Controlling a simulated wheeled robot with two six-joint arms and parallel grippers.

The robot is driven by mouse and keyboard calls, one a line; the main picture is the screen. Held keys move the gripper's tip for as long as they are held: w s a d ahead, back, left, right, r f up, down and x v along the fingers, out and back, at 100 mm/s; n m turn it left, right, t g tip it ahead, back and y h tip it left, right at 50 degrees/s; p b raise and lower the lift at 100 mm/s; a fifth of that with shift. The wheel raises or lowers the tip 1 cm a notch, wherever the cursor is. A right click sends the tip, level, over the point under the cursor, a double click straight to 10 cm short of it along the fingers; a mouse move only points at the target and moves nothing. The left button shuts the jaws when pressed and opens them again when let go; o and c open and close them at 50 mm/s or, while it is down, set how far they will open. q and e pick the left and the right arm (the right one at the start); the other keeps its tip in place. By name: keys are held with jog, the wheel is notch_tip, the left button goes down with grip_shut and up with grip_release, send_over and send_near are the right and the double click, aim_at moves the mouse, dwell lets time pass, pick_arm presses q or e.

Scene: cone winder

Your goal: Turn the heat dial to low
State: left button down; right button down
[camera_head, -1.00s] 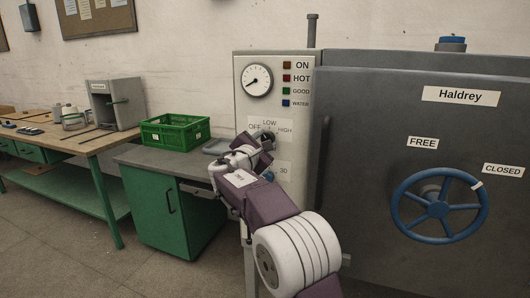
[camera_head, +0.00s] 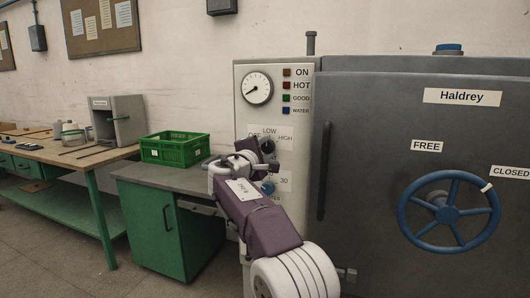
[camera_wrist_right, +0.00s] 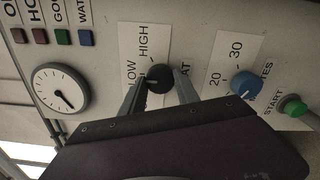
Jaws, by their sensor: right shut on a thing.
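The heat dial is a small black round knob (camera_wrist_right: 159,79) on the pale control panel (camera_head: 243,112). In the head view the dial (camera_head: 268,146) is partly behind my gripper. Its plate carries LOW (camera_wrist_right: 131,74) and HIGH (camera_wrist_right: 143,40); OFF also shows in the head view but is partly covered. My right gripper (camera_head: 259,157) reaches the panel from below, its two fingers on either side of the dial and shut on it. I cannot clearly tell where the dial's pointer stands. My left gripper is not in view.
A blue dial (camera_wrist_right: 245,84) with 20 and 30 marks and a green START button (camera_wrist_right: 294,106) sit close beside the heat dial. A round gauge (camera_head: 257,88) is above. A dark door with a blue handwheel (camera_head: 448,211) stands right; a green crate (camera_head: 174,150) is left.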

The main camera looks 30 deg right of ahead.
dwell(0.3)
jog(key=c, duration=0.9)
grip_release()
jog(key=b+v, duration=0.1)
jog(key=v, duration=0.8)
